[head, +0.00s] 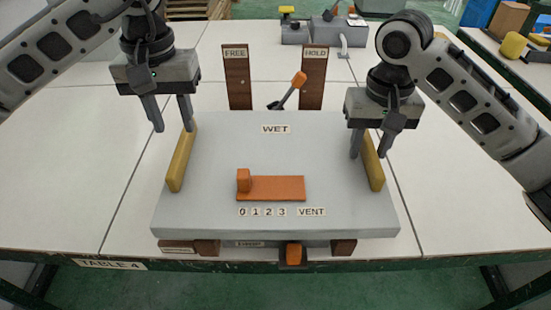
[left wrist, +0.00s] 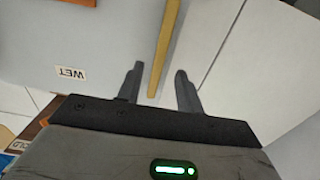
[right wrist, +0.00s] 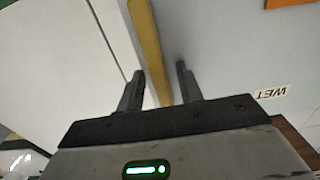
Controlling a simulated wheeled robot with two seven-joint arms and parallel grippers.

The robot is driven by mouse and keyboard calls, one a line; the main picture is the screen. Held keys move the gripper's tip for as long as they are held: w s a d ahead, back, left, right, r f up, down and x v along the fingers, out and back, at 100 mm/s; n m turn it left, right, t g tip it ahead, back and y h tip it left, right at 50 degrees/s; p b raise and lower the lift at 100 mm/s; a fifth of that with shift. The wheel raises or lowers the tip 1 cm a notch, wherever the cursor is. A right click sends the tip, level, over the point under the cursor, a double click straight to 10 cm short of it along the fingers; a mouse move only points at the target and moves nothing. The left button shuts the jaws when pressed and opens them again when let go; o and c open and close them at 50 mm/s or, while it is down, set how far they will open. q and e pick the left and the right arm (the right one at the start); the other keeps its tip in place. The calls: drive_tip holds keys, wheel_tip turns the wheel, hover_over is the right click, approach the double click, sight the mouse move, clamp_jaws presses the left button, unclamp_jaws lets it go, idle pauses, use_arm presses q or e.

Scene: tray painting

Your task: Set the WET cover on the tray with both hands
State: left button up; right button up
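The WET cover (head: 220,150) is a flat grey slab lying level in the middle of the table, with a yellow handle on its left side (head: 181,162) and one on its right (head: 373,164). My left gripper (head: 172,128) is open at the far end of the left handle. In the left wrist view that handle (left wrist: 164,40) runs between the fingers, with gaps on both sides. My right gripper (head: 370,156) is open at the right handle, which lies between its fingers in the right wrist view (right wrist: 147,45). I cannot make out a tray; the cover hides what is under it.
An orange slider (head: 275,188) sits on the cover above the 0 1 2 3 VENT labels. Behind stand the FREE board (head: 237,82), the HOLD board (head: 313,82) and an orange-tipped lever (head: 298,82). Wooden blocks and an orange knob (head: 293,254) show under the front edge.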

drive_tip(key=shift+r, duration=0.1)
use_arm(q)
wheel_tip(320, 180, up, 6)
drive_tip(key=shift+f, duration=0.1)
use_arm(e)
wheel_tip(320, 180, up, 12)
idle(0.3)
idle(0.4)
